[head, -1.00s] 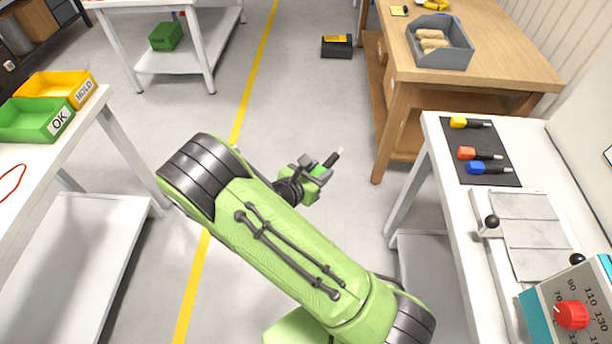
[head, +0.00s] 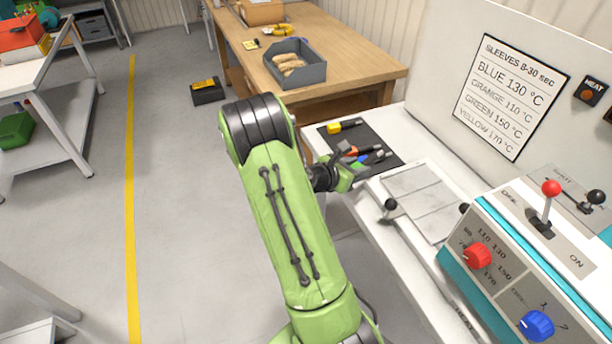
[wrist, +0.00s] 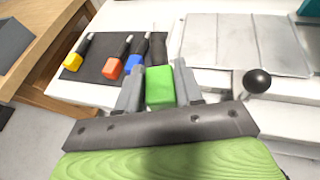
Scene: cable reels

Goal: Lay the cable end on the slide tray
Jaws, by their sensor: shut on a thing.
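My gripper (wrist: 160,88) is shut on the green cable end (wrist: 160,85), whose black part points away from me, toward the back of the bench. In the head view my gripper (head: 352,172) is over the front edge of the white bench, by the black mat and left of the slide tray. The slide tray (head: 422,198) is a flat grey metal plate with dividing lines and black ball knobs at its sides. In the wrist view the slide tray (wrist: 235,45) lies ahead and to the right, with nothing on it.
Yellow, orange and blue cable ends lie on the black mat (head: 358,135). A heater box with a red dial (head: 477,255), blue dial and red lever stands right of the tray. A sleeve chart (head: 510,95) stands behind. A wooden table (head: 350,65) with a grey bin is farther back.

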